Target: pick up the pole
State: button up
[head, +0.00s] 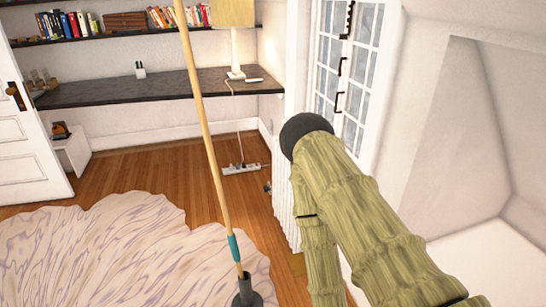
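A long thin wooden pole (206,125) leans slightly in the head view, running from the top edge down to the lower middle. It has a teal band (234,247) near its lower end and a dark grey piece (246,290) at the bottom, partly cut off by the frame edge. Its top is out of view. The pole crosses in front of the shelf, desk and floor. My gripper is not in view, and I see nothing gripping the visible part of the pole.
Thick olive, bamboo-like lengths (362,213) with a dark rounded end fill the near right; I cannot tell what they are. A pale rug (105,250) lies at left. A dark desk (120,90) with a lamp (236,45) lines the back. Wooden floor (150,170) is clear between.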

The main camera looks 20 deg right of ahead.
aim_at(179, 6)
jog(key=z, duration=0.45)
jog(key=i, duration=1.25)
jog(key=u, duration=0.4)
